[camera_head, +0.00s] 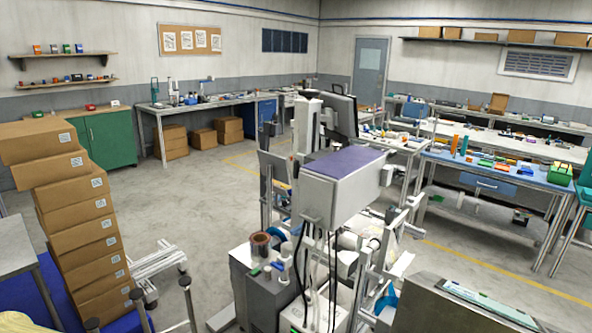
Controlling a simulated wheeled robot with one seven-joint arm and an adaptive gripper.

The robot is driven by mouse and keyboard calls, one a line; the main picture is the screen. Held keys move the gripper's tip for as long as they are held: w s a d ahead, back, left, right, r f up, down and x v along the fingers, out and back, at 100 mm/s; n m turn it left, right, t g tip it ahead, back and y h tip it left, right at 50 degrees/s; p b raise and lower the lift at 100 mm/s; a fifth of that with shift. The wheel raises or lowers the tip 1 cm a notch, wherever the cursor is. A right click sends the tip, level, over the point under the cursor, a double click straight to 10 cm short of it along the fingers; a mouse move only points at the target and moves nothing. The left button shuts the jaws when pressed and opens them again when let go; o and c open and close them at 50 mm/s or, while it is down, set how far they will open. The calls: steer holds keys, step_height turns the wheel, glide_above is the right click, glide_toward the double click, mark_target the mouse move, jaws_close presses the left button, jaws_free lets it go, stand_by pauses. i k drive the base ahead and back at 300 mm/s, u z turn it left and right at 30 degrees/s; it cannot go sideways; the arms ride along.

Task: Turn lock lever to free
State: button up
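I cannot make out a lock lever for certain in the head camera view. A machine with a grey box (340,190) and a purple top stands in the middle. Below it are a grey cabinet (256,288), a brown roll (262,243) and small white and blue parts (285,252), crowded and too small to tell apart. I cannot make out my gripper in this view.
A tall, uneven stack of cardboard boxes (85,225) stands at the left. A bench with coloured items (490,170) is at the right. A grey panel (440,308) fills the lower right. Open floor (195,195) lies between the boxes and the machine.

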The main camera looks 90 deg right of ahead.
mark_target(296, 168)
steer(key=z, duration=1.7)
